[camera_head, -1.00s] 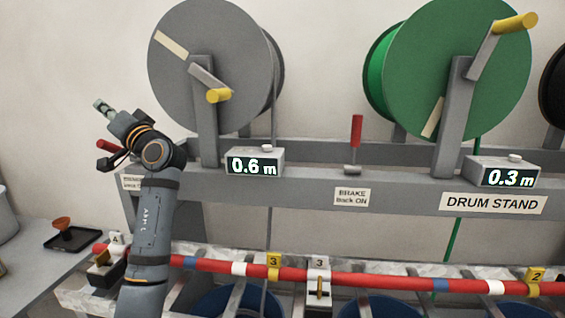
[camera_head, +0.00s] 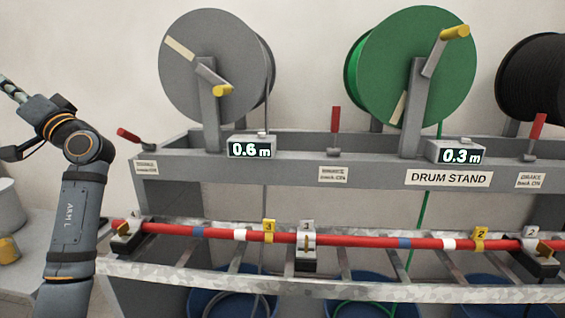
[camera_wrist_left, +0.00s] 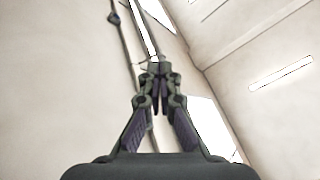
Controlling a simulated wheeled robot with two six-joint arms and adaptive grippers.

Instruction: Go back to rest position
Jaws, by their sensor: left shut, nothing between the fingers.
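My left arm stands raised at the left of the head view, in front of the left end of the drum stand (camera_head: 300,172). Its gripper (camera_head: 10,88) points up and to the left, and its tip is close to the picture's left edge. In the left wrist view the gripper (camera_wrist_left: 157,68) is shut, with its fingers together and nothing held. It points toward the pale wall and ceiling, with nothing close to the fingertips. My right gripper is not in view.
A grey drum (camera_head: 205,70), a green drum (camera_head: 420,60) and a black drum (camera_head: 545,80) stand above the bench. A red cable (camera_head: 350,241) runs along a metal tray (camera_head: 330,291). Red brake levers (camera_head: 335,120) stick up. Blue tubs (camera_head: 225,304) sit below.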

